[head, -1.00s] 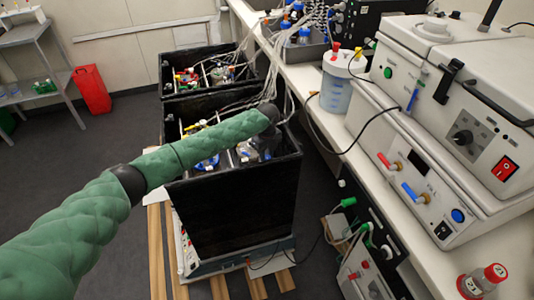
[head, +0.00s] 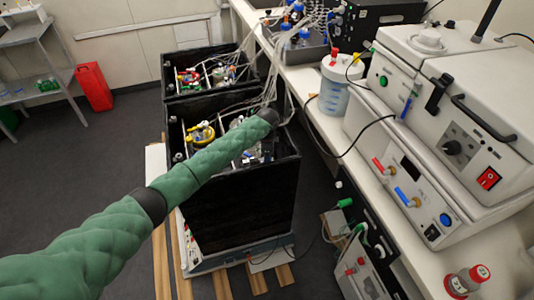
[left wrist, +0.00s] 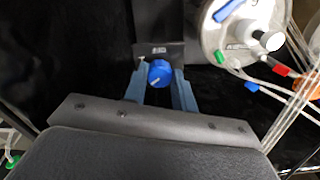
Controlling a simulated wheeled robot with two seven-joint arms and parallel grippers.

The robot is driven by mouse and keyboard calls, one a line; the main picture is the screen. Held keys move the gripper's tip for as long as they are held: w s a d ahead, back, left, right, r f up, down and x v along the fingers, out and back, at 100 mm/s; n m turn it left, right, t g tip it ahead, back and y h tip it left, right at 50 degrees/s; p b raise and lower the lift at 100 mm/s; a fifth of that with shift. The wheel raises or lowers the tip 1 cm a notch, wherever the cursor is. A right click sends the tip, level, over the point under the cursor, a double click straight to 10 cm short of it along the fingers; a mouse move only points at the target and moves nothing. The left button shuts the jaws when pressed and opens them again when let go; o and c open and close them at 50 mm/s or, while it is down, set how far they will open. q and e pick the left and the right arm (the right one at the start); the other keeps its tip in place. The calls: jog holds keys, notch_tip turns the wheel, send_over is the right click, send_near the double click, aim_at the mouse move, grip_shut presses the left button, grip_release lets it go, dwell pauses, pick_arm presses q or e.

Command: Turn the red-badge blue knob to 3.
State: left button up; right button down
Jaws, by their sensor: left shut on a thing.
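The blue knob (left wrist: 159,76) sits on a dark upright panel (left wrist: 158,20) in the left wrist view, with a pale pointer mark on its face. A small pale label (left wrist: 159,49) is just above it, too small to read. No red badge shows clearly. My left gripper (left wrist: 161,72) has one finger on each side of the knob and is shut on it. In the head view my left gripper (head: 264,150) is down inside the near black-walled box (head: 240,205), mostly hidden by my wrist. The knob cannot be made out there. My right gripper is out of view.
In the head view, a yellow-topped vessel (head: 200,133) is in the same box, and a bench with white instruments (head: 410,170) stands at the right.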

pick_arm(q)
jog(key=shift+r+n+p, duration=0.2)
jog(key=shift+n+p, duration=0.3)
jog(key=shift+n, duration=0.4)
jog(key=n+p, duration=0.4)
jog(key=n, duration=0.3)
jog(key=shift+d+n, duration=0.1)
jog(key=shift+n, duration=0.2)
jog(key=shift+f+n+p, duration=0.1)
jog(key=shift+n+p, duration=0.35)
jog(key=shift+n, duration=0.35)
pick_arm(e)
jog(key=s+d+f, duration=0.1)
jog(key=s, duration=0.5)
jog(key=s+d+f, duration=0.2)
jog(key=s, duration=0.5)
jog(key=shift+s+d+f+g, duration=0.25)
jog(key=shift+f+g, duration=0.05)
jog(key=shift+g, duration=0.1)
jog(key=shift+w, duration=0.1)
pick_arm(q)
jog(key=o, duration=1)
